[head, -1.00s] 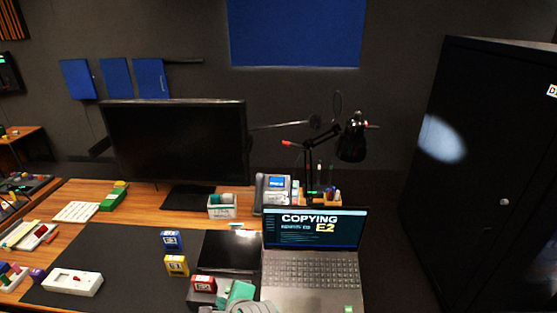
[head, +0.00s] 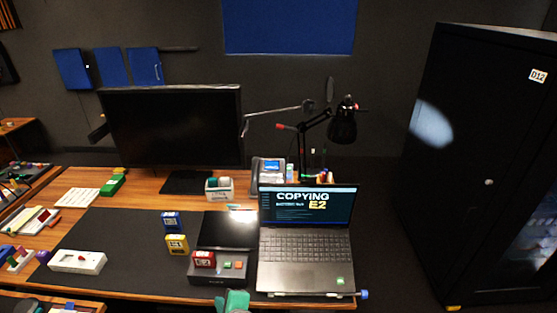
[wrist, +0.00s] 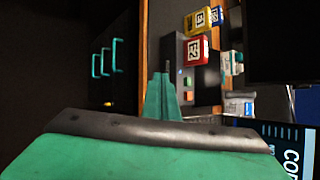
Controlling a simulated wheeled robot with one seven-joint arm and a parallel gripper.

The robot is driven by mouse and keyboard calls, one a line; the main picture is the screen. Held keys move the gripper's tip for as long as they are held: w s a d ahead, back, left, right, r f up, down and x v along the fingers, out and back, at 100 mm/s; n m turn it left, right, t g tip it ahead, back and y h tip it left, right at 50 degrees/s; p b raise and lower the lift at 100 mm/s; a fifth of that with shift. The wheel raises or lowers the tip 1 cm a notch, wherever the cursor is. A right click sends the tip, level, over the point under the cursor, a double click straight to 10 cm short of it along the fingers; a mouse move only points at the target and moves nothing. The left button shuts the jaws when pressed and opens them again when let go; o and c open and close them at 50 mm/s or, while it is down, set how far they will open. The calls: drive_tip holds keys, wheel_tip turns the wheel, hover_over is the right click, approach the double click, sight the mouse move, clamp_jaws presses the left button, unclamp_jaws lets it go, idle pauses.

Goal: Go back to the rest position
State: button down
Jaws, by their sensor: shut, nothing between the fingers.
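My gripper (head: 235,301) shows as a green shape at the bottom of the head view, low in front of the desk's front edge. In the wrist view my gripper (wrist: 163,88) has its green fingers together with nothing between them. The fingers point toward the desk side with the dark box (wrist: 185,78) and do not visibly hold anything. Most of my arm is out of the head view.
The laptop (head: 305,276) stands open at the desk's front, showing "COPYING E2". Left of it, a red block (head: 204,259) sits on a dark box with small buttons. Yellow (head: 177,244) and blue (head: 170,220) blocks stand nearby. A black cabinet (head: 470,150) is at right.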

drive_tip(key=s+d+f+n+t+h, duration=0.2)
drive_tip(key=s+d+f+n, duration=0.25)
drive_tip(key=s, duration=0.35)
drive_tip(key=s+d+f+n+t+h, duration=0.25)
drive_tip(key=s+d+f, duration=0.2)
drive_tip(key=s, duration=0.35)
drive_tip(key=s+d+r+n+t, duration=0.1)
drive_tip(key=s+d+r+n, duration=0.1)
drive_tip(key=s, duration=0.3)
drive_tip(key=s+d+r+n+h, duration=0.1)
drive_tip(key=s+d+r+n, duration=0.1)
drive_tip(key=s+n, duration=0.3)
drive_tip(key=s+d+r+n+t, duration=0.1)
drive_tip(key=s+d+r+n, duration=0.1)
drive_tip(key=s, duration=0.5)
wheel_tip(320, 180, up, 2)
drive_tip(key=shift+d+r+n+t, duration=0.1)
drive_tip(key=shift+d+n+t, duration=0.3)
drive_tip(key=shift+n, duration=0.5)
